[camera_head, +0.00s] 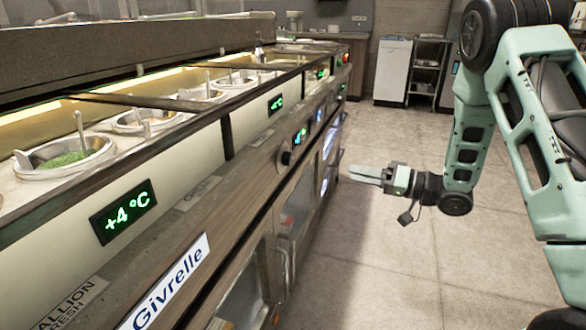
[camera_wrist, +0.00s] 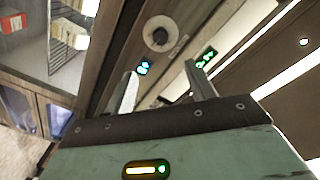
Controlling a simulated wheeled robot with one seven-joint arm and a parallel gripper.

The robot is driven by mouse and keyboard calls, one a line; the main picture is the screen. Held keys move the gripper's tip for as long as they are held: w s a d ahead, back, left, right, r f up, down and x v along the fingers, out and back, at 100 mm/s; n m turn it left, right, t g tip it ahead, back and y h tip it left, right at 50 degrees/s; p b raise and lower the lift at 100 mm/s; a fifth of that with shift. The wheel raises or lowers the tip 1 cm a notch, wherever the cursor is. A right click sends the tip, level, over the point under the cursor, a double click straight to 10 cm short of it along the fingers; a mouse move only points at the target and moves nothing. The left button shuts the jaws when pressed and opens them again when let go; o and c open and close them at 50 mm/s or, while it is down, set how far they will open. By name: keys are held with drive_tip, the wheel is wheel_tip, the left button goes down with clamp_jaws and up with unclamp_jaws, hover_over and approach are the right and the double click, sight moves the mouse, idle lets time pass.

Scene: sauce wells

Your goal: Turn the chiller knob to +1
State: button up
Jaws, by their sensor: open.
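The chiller knob (camera_head: 287,158) is a small dark round dial on the wooden front panel of the counter.
The counter top holds several round wells (camera_head: 65,158) with utensil handles standing up. A near display (camera_head: 123,211) reads +4 °C. Glass-fronted doors (camera_head: 297,215) lie below the panel. The tiled floor (camera_head: 380,245) beside the counter is free. A white cabinet (camera_head: 392,72) stands at the back.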

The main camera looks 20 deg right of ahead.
sight(292, 159)
drive_tip(key=b+x, duration=0.3)
drive_tip(key=x, duration=1.4)
drive_tip(key=shift+b, duration=0.3)
drive_tip(key=shift+r, duration=0.1)
drive_tip(key=c, duration=1)
